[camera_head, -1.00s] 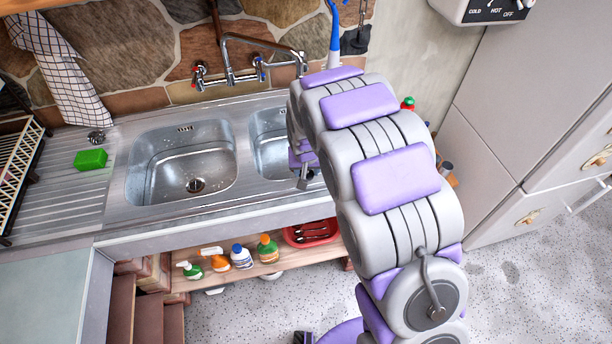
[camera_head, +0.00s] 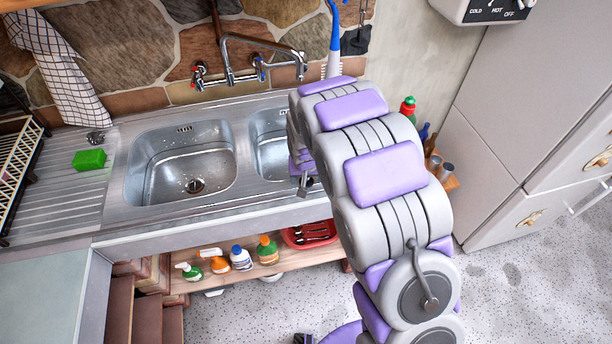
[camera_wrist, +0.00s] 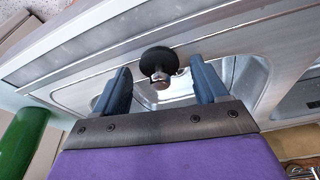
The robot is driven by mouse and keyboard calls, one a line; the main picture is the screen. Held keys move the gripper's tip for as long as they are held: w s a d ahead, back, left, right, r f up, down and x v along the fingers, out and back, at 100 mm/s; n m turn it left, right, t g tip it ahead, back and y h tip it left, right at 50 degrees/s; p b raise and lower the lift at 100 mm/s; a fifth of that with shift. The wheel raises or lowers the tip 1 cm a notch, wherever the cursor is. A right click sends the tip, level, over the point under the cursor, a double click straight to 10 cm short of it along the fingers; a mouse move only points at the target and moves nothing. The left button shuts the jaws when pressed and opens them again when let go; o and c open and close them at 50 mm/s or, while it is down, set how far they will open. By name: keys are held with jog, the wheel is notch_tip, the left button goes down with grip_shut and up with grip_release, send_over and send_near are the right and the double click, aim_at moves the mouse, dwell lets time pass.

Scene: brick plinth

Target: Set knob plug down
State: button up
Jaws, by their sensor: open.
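The knob plug (camera_wrist: 159,62), a black disc with a shiny metal knob, shows in the wrist view. It appears to lie on the steel rim of the sink (camera_wrist: 105,55), beside the basin edge. My gripper (camera_wrist: 161,76) is open, with one blue finger on each side of the plug and visible gaps between. In the head view, part of my gripper (camera_head: 302,168) shows over the right basin's right side; my arm covers much of that area, and I cannot make out the plug there.
The left basin (camera_head: 190,165) is empty. A green sponge (camera_head: 89,160) lies on the drainboard at left. Soap bottles (camera_head: 241,257) and a red tray (camera_head: 312,236) are on the shelf below.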

jog(key=shift+r, duration=0.1)
jog(key=p+v, duration=0.2)
jog(key=v, duration=0.9)
jog(key=s+d+r+g, duration=0.1)
jog(key=s+d+r, duration=0.25)
jog(key=s, duration=0.25)
jog(key=s+d+r+m+g, duration=0.1)
jog(key=s+d+r, duration=0.2)
jog(key=s+d, duration=0.25)
jog(key=s+d+r, duration=0.4)
jog(key=s, duration=0.3)
jog(key=s+d+r+g, duration=0.2)
jog(key=s+d, duration=0.1)
jog(key=s, duration=1.5)
jog(key=shift+s+g, duration=0.2)
jog(key=shift+g, duration=0.2)
